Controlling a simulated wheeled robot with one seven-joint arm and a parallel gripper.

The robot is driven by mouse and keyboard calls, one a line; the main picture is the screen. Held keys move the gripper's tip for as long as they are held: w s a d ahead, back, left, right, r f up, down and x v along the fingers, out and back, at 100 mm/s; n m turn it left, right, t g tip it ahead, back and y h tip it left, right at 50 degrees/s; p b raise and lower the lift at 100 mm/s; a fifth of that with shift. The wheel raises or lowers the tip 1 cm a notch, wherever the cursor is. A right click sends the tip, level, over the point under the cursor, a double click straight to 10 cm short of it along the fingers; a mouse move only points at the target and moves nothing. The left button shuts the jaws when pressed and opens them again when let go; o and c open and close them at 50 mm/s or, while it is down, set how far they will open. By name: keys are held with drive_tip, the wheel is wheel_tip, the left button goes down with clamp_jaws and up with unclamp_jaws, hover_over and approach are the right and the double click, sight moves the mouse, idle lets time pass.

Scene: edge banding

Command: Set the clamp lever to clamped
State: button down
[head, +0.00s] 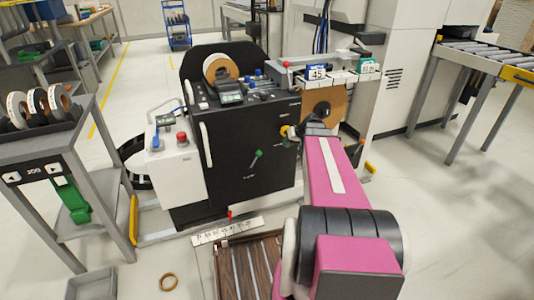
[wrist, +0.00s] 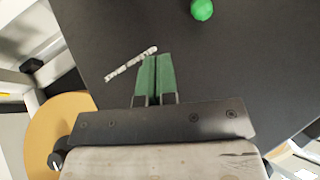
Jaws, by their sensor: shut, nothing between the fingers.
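A lever with a green ball knob (head: 258,153) stands out from the black front panel of the machine (head: 235,180); it looks like the clamp lever, tilted up to the right. In the wrist view the green knob (wrist: 201,9) is at the top edge, ahead and right of my fingertips. My gripper (wrist: 154,58) is shut and empty, its two green fingers side by side, apart from the knob. My arm partly hides the machine's right side in the head view.
A white control box with a red button (head: 181,138) stands left of the machine. A vertical white handle (head: 206,144) is on its front. A brown roll (head: 326,104) is behind my wrist. A crate of dark boards (head: 250,265) lies on the floor in front.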

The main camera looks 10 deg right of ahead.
drive_tip(key=shift+w+a+f, duration=0.75)
drive_tip(key=shift+a+f, duration=0.4)
drive_tip(key=shift+a, duration=0.3)
drive_tip(key=shift+w+a+f, duration=0.7)
drive_tip(key=shift+a+f, duration=0.5)
drive_tip(key=shift+a, duration=0.25)
drive_tip(key=shift+w+a+f, duration=0.75)
drive_tip(key=shift+a+f, duration=0.4)
drive_tip(key=shift+a, duration=0.3)
drive_tip(key=shift+r, duration=0.1)
drive_tip(key=a+r+h, duration=0.1)
drive_tip(key=a+h, duration=0.1)
drive_tip(key=a+r+n+h, duration=0.1)
drive_tip(key=a+h, duration=0.1)
drive_tip(key=a, duration=0.1)
drive_tip(key=s+a+r+h, duration=0.1)
drive_tip(key=a+h, duration=0.1)
drive_tip(key=shift+a+n+t+h, duration=0.25)
drive_tip(key=shift+n+t+h, duration=0.05)
drive_tip(key=shift+n, duration=0.1)
drive_tip(key=shift+s+a+n+h, duration=0.2)
drive_tip(key=shift+a+n+h, duration=0.1)
drive_tip(key=shift+a+h, duration=0.95)
drive_tip(key=shift+s+a+f+y, duration=0.1)
drive_tip(key=shift+a+f+y, duration=0.1)
drive_tip(key=shift+a, duration=0.6)
drive_tip(key=shift+s+a+f+y, duration=0.1)
drive_tip(key=shift+a+f, duration=0.05)
drive_tip(key=shift+a, duration=0.65)
